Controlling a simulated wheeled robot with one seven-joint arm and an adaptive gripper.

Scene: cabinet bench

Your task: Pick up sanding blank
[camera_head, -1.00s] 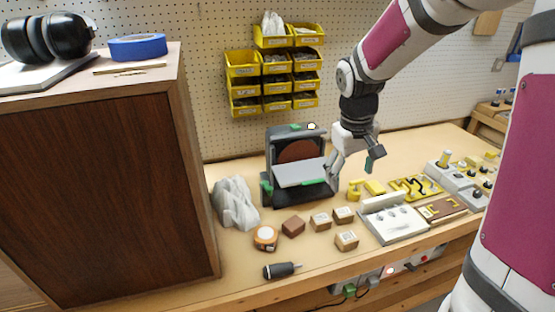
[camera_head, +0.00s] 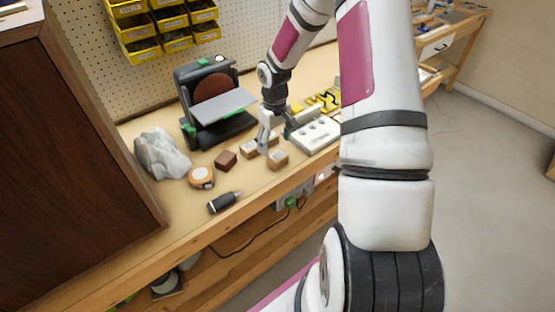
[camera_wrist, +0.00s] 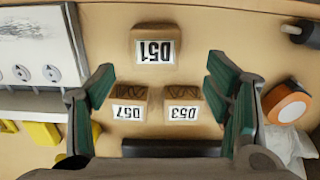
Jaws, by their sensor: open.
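Several small blocks stand on the bench. In the wrist view three carry labels, upside down: D51 (camera_wrist: 154,47), D57 (camera_wrist: 129,103) and D53 (camera_wrist: 182,104). D57 and D53 lie side by side between the fingers; D51 lies beyond the fingertips. In the head view the front block (camera_head: 277,160) and a left pale block (camera_head: 248,149) show, and a darker brown block (camera_head: 225,159) lies further left. My gripper (camera_head: 275,137) is open above the blocks, its fingers wide apart in the wrist view (camera_wrist: 160,82). It holds nothing. One block is partly hidden behind the fingers.
A disc sander (camera_head: 212,105) stands behind the blocks. A tape measure (camera_head: 201,177), a dark driver (camera_head: 224,202) and a grey rock-like lump (camera_head: 161,155) lie left. A white panel (camera_head: 315,135) lies right. A dark cabinet (camera_head: 70,170) bounds the left side.

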